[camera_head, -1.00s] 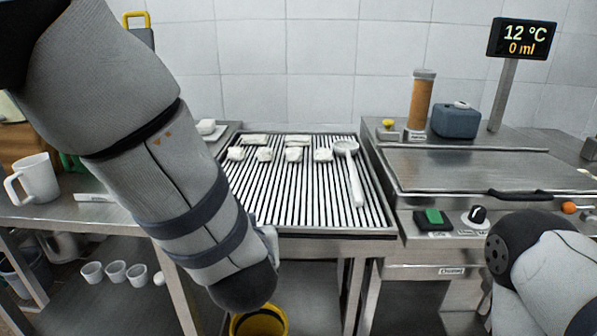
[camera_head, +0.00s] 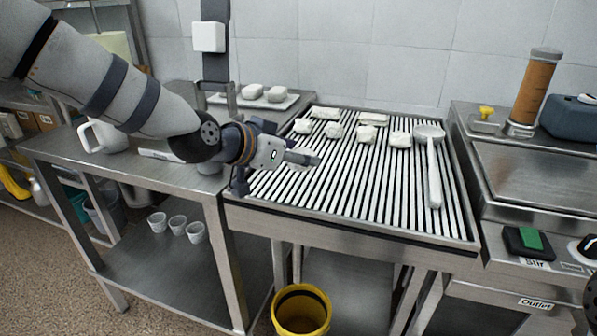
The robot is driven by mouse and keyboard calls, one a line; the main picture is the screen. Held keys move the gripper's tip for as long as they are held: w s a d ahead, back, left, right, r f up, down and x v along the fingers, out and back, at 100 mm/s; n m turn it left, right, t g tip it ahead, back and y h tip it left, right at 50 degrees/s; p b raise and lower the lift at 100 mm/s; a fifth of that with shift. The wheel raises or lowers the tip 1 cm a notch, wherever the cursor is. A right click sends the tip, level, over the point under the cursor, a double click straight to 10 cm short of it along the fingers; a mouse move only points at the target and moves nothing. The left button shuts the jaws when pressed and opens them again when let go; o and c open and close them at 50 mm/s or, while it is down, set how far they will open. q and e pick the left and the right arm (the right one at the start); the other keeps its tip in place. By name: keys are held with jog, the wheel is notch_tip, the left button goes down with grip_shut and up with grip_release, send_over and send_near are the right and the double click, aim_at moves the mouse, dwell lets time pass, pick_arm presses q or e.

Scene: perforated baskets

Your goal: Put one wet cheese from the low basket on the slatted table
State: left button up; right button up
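The slatted table (camera_head: 330,195) has black-and-white slats and a steel frame. Several white cheese pieces lie along its back half, one of them a cheese (camera_head: 400,139) beside the ladle. My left gripper (camera_head: 306,159) reaches in from the left above the table's left part, pointing right, in front of the cheeses and apart from them. I cannot tell whether its fingers are open or shut, and I see no cheese in it. Three small white cups (camera_head: 177,225) stand on the lower shelf at left; I cannot tell whether they are perforated baskets.
A white ladle (camera_head: 434,172) lies on the table's right side. A mug (camera_head: 103,137) stands on the left counter. A yellow bucket (camera_head: 301,312) is below in front. A steel vat (camera_head: 530,180) adjoins at right.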

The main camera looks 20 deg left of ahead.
aim_at(293, 185)
pick_arm(q)
jog(key=shift+w+a+f, duration=0.25)
jog(key=shift+f, duration=0.15)
jog(key=shift+w+a+f+b, duration=0.15)
jog(key=shift+f+b, duration=0.05)
jog(key=shift+f, duration=0.7)
jog(key=shift+w+a+f+b, duration=0.1)
jog(key=shift+a+f+b, duration=0.05)
jog(key=shift+f, duration=0.75)
pick_arm(e)
jog(key=shift+s+f, duration=0.45)
jog(key=shift+f, duration=0.05)
pick_arm(q)
jog(key=shift+f, duration=0.15)
jog(key=o, duration=1.2)
